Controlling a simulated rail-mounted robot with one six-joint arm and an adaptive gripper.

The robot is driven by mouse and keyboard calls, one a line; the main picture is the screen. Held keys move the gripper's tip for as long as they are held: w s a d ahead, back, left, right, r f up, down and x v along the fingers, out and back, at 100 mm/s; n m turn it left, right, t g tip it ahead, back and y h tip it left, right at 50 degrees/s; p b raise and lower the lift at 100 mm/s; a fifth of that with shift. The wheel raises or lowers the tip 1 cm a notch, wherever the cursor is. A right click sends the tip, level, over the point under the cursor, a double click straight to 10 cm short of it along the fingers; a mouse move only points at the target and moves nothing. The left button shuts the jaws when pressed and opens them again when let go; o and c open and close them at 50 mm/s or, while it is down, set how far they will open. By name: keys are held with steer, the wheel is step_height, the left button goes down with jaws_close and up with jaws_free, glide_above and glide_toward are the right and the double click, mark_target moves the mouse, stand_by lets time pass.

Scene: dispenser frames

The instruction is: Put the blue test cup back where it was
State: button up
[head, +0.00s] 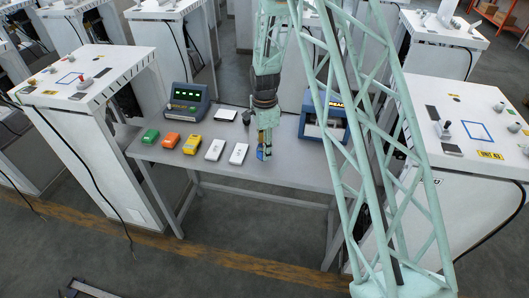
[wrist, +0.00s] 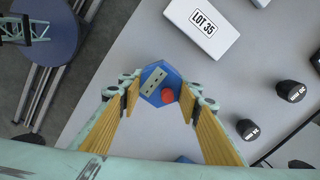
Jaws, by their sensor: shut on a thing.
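The blue test cup (wrist: 158,72) shows between my gripper's fingers in the wrist view, with a pale label strip and a red spot on it. My gripper (wrist: 160,98) has its two tan-padded fingers shut on the cup, one on each side. In the head view my gripper (head: 264,152) hangs at the front right part of the grey table (head: 270,178), and a bit of the blue cup (head: 260,153) shows beside the fingers. I cannot tell whether the cup touches the table.
A white box marked LOT 35 (wrist: 205,32) lies close ahead of the cup. A blue display unit (head: 187,100) and a blue frame (head: 325,127) stand farther back. Black knobs (wrist: 291,91) lie right.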

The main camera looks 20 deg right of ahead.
steer(key=shift+f, duration=0.8)
steer(key=shift+f, duration=0.2)
steer(key=o, duration=1)
steer(key=shift+r, duration=0.15)
step_height(320, 180, up, 11)
steer(key=shift+f, duration=0.1)
steer(key=shift+r+b, duration=0.3)
steer(key=shift+r, duration=0.3)
steer(key=shift+r, duration=0.15)
